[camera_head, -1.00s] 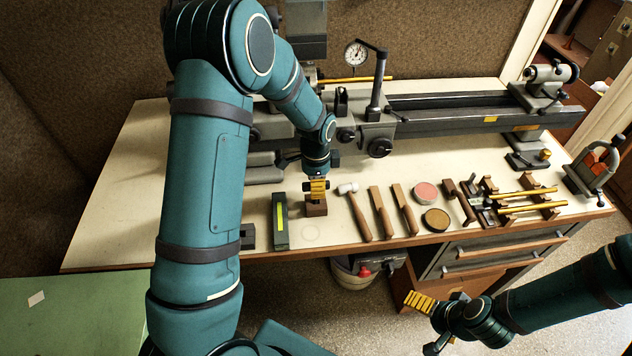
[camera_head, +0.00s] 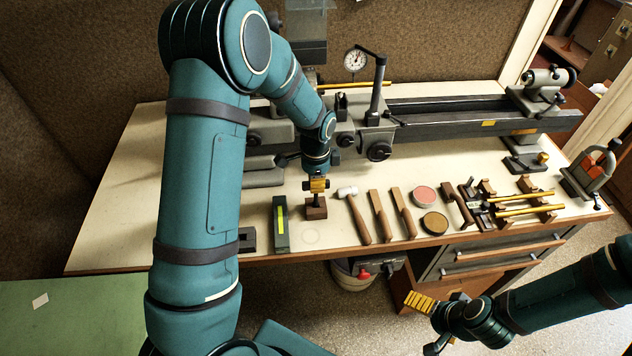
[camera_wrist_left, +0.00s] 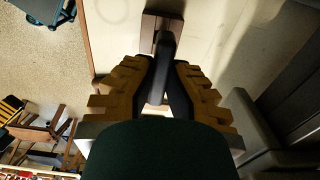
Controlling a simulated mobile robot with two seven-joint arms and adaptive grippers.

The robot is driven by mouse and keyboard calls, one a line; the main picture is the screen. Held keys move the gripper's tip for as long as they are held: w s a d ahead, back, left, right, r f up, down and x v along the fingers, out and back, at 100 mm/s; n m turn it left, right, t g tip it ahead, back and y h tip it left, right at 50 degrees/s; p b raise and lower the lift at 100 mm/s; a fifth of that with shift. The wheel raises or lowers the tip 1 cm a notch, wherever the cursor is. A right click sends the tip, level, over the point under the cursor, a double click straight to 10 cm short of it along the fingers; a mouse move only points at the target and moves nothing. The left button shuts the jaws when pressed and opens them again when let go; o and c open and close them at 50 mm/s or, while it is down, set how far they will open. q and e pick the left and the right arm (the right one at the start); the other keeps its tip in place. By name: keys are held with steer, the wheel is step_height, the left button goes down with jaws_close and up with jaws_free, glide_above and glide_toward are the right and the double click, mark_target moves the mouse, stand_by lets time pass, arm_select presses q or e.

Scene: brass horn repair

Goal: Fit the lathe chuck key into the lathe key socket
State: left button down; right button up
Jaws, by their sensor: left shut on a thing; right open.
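My left gripper (camera_head: 317,184) is shut on the dark chuck key (camera_head: 316,197), directly above a small brown wooden block (camera_head: 316,211) on the bench. In the left wrist view, the dark key (camera_wrist_left: 164,55) shows between the yellow-brown fingers (camera_wrist_left: 160,88), with the block (camera_wrist_left: 150,28) beyond it. I cannot tell whether the key's lower end is still in the block or just clear of it. I cannot make out the lathe key socket; my left arm hides part of the lathe's left end. My right gripper (camera_head: 420,301) is open and empty, in front of the bench.
The lathe bed (camera_head: 470,115) runs along the back of the bench (camera_head: 130,205), with a dial gauge (camera_head: 355,61) above it. A green-marked dark block (camera_head: 281,225) stands left of the brown block. A mallet (camera_head: 355,213), files, round tins and brass rods (camera_head: 525,209) lie to the right.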

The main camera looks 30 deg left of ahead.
arm_select(q)
steer(key=shift+r+p, duration=1)
steer(key=shift+r, duration=0.65)
arm_select(e)
steer(key=shift+r, duration=1.1)
